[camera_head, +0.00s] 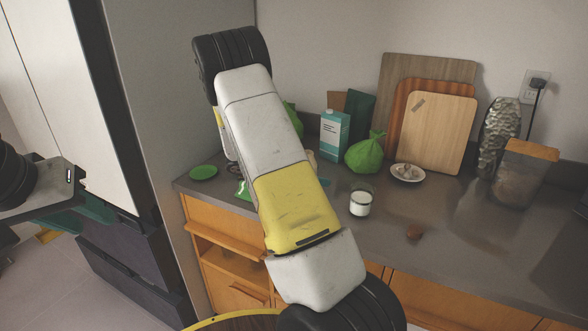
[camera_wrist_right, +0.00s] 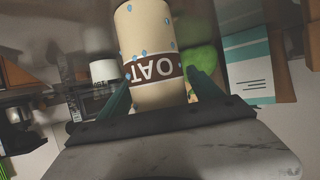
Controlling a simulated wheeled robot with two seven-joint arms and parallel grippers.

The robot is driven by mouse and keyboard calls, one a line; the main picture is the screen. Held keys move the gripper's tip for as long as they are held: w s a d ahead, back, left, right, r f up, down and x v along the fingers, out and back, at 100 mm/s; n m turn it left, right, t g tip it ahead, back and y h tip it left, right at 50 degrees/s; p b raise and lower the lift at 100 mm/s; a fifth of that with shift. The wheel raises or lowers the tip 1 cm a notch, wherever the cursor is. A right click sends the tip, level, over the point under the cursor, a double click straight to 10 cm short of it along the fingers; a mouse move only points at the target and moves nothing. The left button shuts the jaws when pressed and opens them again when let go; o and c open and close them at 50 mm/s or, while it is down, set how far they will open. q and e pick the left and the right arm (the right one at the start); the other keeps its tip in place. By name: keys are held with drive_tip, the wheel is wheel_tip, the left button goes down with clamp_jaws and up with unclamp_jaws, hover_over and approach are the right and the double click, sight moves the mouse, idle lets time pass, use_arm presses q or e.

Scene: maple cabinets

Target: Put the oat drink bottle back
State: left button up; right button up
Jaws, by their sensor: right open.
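The oat drink bottle (camera_wrist_right: 155,90) is cream with blue dots and a brown band reading OAT, which appears upside down in the right wrist view. It is between the teal fingers of my right gripper (camera_wrist_right: 160,82), which is open around it. In the head view my right arm hides this gripper and most of the bottle; a small tan patch (camera_head: 312,158) beside the arm may be part of it. My left gripper (camera_head: 84,212) is at the left edge, away from the counter, in front of the dark drawers. Its finger opening is unclear.
On the counter (camera_head: 450,225) stand a teal-and-white carton (camera_head: 334,135), a green bag (camera_head: 365,153), a white plate (camera_head: 407,173), a glass with white content (camera_head: 360,201), cutting boards (camera_head: 435,130) and a clear container (camera_head: 522,175). A brown lump (camera_head: 414,232) lies near the front.

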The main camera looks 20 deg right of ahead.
drive_tip(key=shift+r, duration=0.2)
drive_tip(key=s+v, duration=0.1)
drive_tip(key=v, duration=1)
drive_tip(key=w+r+n+t+y, duration=0.3)
drive_tip(key=w+r+t+y, duration=0.1)
drive_tip(key=w+r+t, duration=0.55)
drive_tip(key=s+a+r+n+t+y, duration=0.2)
drive_tip(key=a+r+n+t+y, duration=0.3)
drive_tip(key=a+r+n+y, duration=0.4)
drive_tip(key=s+a+r+n+g+y, duration=0.15)
drive_tip(key=s+a, duration=0.25)
drive_tip(key=s, duration=0.4)
drive_tip(key=s+a+r+n+g+y, duration=0.1)
drive_tip(key=s+a+n+y, duration=0.25)
drive_tip(key=s, duration=0.45)
drive_tip(key=s+d+f+n+g+h, duration=0.1)
drive_tip(key=s+d+f+g, duration=0.1)
drive_tip(key=s, duration=0.6)
drive_tip(key=s+d+f+n+g+h, duration=0.1)
drive_tip(key=s+f+g, duration=0.1)
drive_tip(key=s+f, duration=0.3)
drive_tip(key=s, duration=0.2)
drive_tip(key=shift+s+d+f+n+g, duration=0.3)
drive_tip(key=shift+s+d+f, duration=0.05)
drive_tip(key=shift+s+d, duration=0.05)
